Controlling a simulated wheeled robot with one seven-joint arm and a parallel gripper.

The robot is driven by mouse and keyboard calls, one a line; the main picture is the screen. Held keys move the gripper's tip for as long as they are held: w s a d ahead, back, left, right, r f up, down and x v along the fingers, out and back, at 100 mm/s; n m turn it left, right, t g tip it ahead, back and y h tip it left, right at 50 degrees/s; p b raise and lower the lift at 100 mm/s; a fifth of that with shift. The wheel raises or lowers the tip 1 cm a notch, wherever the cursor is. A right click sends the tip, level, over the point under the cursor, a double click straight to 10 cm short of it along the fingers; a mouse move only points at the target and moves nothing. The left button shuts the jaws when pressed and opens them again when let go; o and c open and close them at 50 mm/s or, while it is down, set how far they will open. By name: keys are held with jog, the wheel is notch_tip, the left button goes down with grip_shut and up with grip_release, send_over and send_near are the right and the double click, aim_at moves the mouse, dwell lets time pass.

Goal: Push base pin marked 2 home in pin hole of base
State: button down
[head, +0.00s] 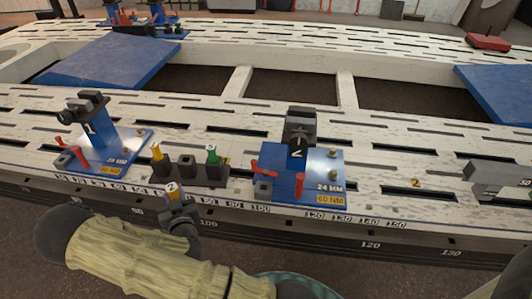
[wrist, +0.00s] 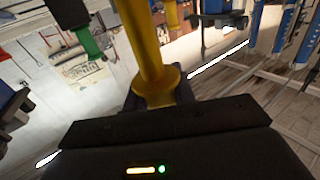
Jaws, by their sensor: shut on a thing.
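The base pin marked 2 (head: 172,188), yellow with a white number tag, stands upright in my gripper (head: 178,213), in front of the bench's front edge. In the wrist view the yellow pin (wrist: 147,55) rises from between the jaws of my gripper (wrist: 155,98), which are shut on it. The blue base marked 2 (head: 284,188) sits on the bench to the right, with a dark clamp head on its post. A small grey block (head: 263,188) and a red lever stand at its left front corner. The pin is apart from this base. I cannot make out its pin hole.
A dark rack (head: 205,174) between the bases holds a yellow pin (head: 156,153) and a green pin (head: 212,155). The blue base marked 1 (head: 110,158) stands left. A grey block (head: 497,178) lies far right. Slotted bench top right of base 2 is mostly clear.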

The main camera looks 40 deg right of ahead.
jog(key=s+d+r+m+g+h+b, duration=0.1)
jog(key=d+m+g+h+b, duration=0.35)
jog(key=d, duration=1.15)
notch_tip(320, 180, up, 3)
jog(key=m+g+h, duration=0.4)
jog(key=h, duration=0.2)
send_over(265, 184)
jog(key=shift+r, duration=0.1)
jog(key=shift+f+b, duration=2.5)
jog(key=shift+f, duration=0.4)
jog(key=shift+f+b, duration=3.05)
jog(key=shift+f, duration=0.7)
